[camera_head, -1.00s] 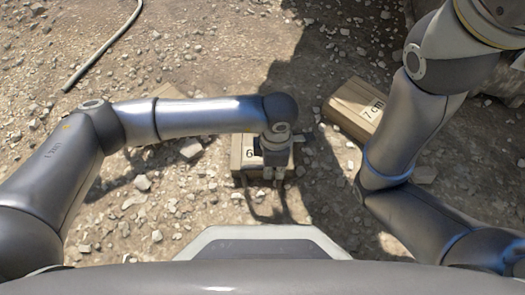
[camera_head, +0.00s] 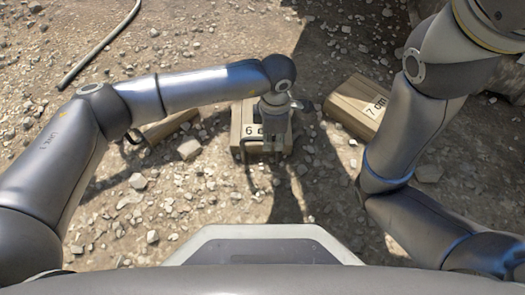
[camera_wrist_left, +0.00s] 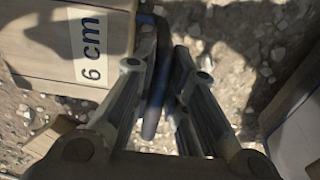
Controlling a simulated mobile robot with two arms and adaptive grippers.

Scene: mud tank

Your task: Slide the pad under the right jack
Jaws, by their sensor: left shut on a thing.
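The wooden pad marked "6 cm" (camera_head: 238,114) lies on the ground in the middle of the head view. It fills the upper left of the left wrist view (camera_wrist_left: 35,55). My left gripper (camera_head: 274,146) is at its near right part and hides some of it. In the left wrist view the fingers (camera_wrist_left: 160,105) are closed around a dark strap-like handle (camera_wrist_left: 152,122) along the pad's side. A dark loop also shows at the pad's near edge in the head view. My right gripper is out of view, and I cannot make out the right jack.
A second wooden block marked "7 cm" (camera_head: 352,98) lies to the right, near my right arm. Another wooden block (camera_head: 170,126) is partly hidden under my left arm. A pale hose (camera_head: 98,44) lies at the upper left. The ground is stony, with larger rocks (camera_head: 190,149).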

